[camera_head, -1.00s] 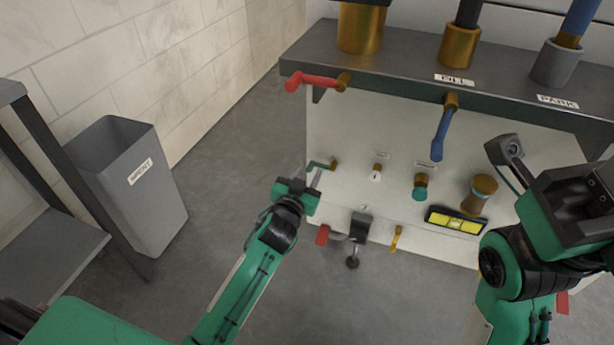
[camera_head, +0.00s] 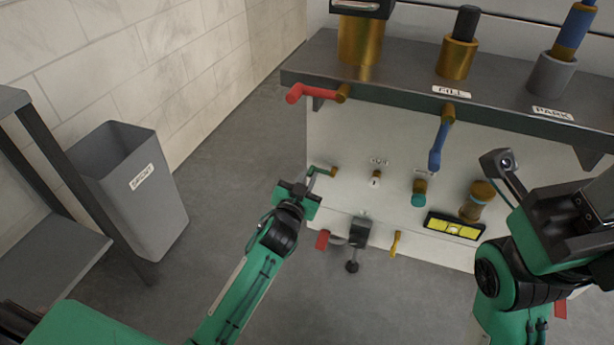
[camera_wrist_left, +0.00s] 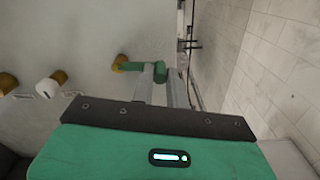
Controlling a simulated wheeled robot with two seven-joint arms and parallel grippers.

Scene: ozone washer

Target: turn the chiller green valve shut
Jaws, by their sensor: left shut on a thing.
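The green valve (camera_head: 322,171) has a small green lever on a brass stem, low on the left of the white panel. It also shows in the left wrist view (camera_wrist_left: 132,66), with its brass stem to the left and its lever reaching right. My left gripper (camera_head: 310,180) is shut on the lever's outer end; its fingers (camera_wrist_left: 160,82) lie around that end in the left wrist view. The lever stands out sideways to the left of its stem in the head view. My right gripper is turned away at the right; its fingertips are not clearly visible.
A red-handled valve (camera_head: 312,94) is above, and a blue-handled valve (camera_head: 437,148) is to the right. A white knob (camera_head: 376,178), a teal knob (camera_head: 419,194) and a yellow level (camera_head: 455,226) line the panel. A grey bin (camera_head: 135,190) stands left, with open floor between.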

